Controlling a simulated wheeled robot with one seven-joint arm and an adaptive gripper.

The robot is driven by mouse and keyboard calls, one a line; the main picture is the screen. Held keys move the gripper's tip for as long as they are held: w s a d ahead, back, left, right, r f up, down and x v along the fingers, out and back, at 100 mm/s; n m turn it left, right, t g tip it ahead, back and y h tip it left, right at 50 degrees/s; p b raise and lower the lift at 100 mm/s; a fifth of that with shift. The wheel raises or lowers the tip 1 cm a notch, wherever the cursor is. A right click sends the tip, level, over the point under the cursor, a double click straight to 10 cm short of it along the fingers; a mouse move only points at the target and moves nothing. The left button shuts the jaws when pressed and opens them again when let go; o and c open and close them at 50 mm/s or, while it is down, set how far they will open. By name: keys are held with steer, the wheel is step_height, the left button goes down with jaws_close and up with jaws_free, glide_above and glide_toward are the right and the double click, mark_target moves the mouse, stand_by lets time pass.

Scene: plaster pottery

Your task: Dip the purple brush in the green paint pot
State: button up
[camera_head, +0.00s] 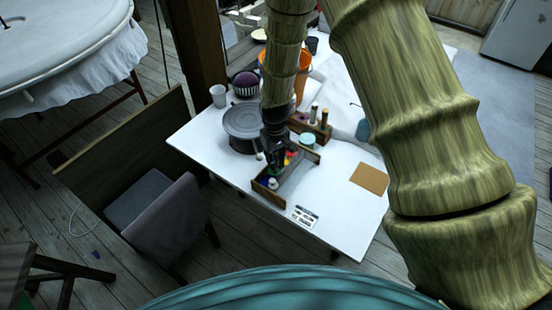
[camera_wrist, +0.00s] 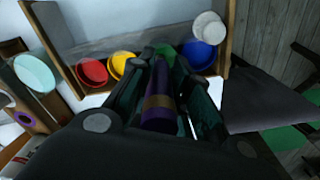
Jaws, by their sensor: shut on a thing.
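My gripper (camera_wrist: 166,75) is shut on the purple brush (camera_wrist: 160,108), which has a brown band and lies between the fingers, pointing away toward the paint box. The green paint pot (camera_wrist: 165,50) shows just past the fingertips, in the row between the yellow and blue pots, partly hidden by the fingers. The brush's tip is hidden, so I cannot tell whether it touches the paint. In the head view my gripper (camera_head: 275,158) points down over the wooden paint box (camera_head: 268,192) on the white table.
Red (camera_wrist: 91,72), yellow (camera_wrist: 122,63), blue (camera_wrist: 199,54) and white (camera_wrist: 209,28) pots stand in the box. A pale teal dish (camera_head: 307,139), a wooden holder (camera_head: 312,127) and a grey turntable (camera_head: 243,125) are close by. The table's right front, around a tan board (camera_head: 369,179), is mostly free.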

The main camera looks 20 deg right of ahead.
steer(key=shift+r+p, duration=2.05)
steer(key=shift+r, duration=1.35)
